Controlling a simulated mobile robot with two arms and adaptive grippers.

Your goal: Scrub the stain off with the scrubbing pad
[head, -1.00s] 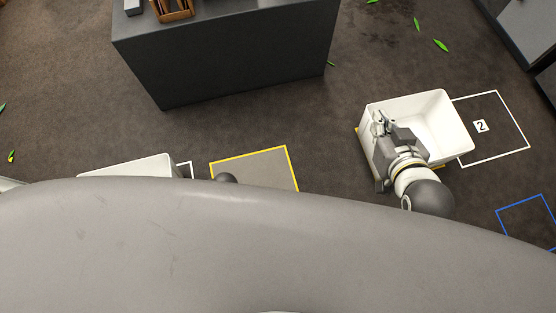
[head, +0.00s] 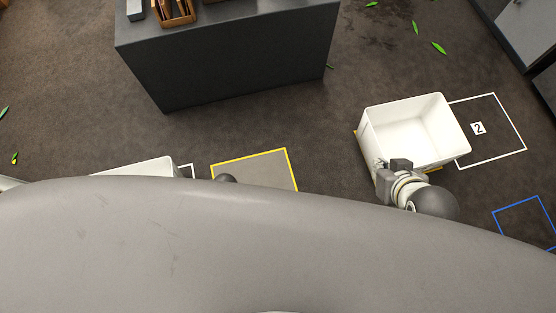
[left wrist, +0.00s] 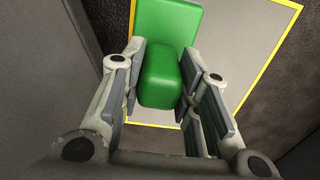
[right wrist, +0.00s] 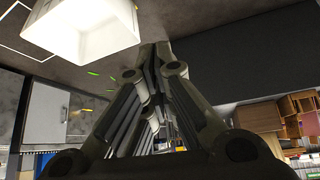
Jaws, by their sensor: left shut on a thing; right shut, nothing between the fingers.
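A green block-shaped pad (left wrist: 160,78), which I take for the scrubbing pad, shows in the left wrist view between the fingers of my left gripper (left wrist: 162,60). The gripper is shut on it. A wider green part extends beyond the fingers. Behind it lies a grey floor square with a yellow border. In the head view my body hides the left gripper and the pad. My right gripper (head: 381,164) is shut and empty, at the near left side of a white bin; it also shows in the right wrist view (right wrist: 155,58). Dark blotches (head: 385,30), possibly the stain, mark the floor at the top.
The white bin (head: 452,112) stands at right, beside a white-outlined square marked 2 (head: 515,135). Another white bin (head: 135,168) is partly hidden at left. A dark grey counter (head: 240,65) stands ahead. Green leaves (head: 438,48) lie scattered. Brown floor between is clear.

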